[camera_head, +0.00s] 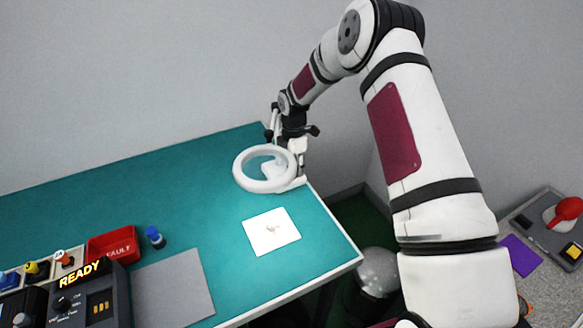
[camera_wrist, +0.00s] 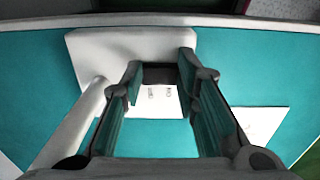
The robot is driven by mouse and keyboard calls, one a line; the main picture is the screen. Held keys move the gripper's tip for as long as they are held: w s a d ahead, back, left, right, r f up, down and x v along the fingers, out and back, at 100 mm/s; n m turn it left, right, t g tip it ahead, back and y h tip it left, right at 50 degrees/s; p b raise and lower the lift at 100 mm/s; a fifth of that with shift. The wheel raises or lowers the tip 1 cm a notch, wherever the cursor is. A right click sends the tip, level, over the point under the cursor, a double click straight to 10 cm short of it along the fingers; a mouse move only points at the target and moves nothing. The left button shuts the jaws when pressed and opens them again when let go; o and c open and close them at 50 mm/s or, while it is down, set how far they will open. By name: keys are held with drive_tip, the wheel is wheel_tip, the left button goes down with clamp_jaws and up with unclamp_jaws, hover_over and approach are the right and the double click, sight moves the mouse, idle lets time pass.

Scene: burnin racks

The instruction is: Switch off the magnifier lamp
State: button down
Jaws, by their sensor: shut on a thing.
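The magnifier lamp stands near the right end of the teal bench, with a white ring head (camera_head: 237,170) and a pale base (camera_wrist: 110,45). In the wrist view the base carries small printed switch labels (camera_wrist: 160,93). A dark block (camera_wrist: 160,75), apparently the switch part, sits between my fingertips. My gripper (camera_wrist: 160,70) points down at the base, shut on this dark block with its fingers still apart. In the head view my gripper (camera_head: 296,140) is just behind the ring, and its fingertips are partly hidden. The bench around the lamp looks brightly lit.
A white sheet (camera_head: 258,240) with a small item lies in front of the lamp. A grey mat (camera_head: 180,285), blue-capped piece (camera_head: 155,237), red FAULT bin (camera_head: 112,246) and READY console (camera_head: 95,295) are to the left. The bench's right edge is close to the lamp.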

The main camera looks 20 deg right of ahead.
idle(0.3)
drive_tip(key=c, duration=1.2)
unclamp_jaws()
drive_tip(key=shift+c, duration=0.2)
drive_tip(key=shift+s+p, duration=0.15)
drive_tip(key=shift+p, duration=0.55)
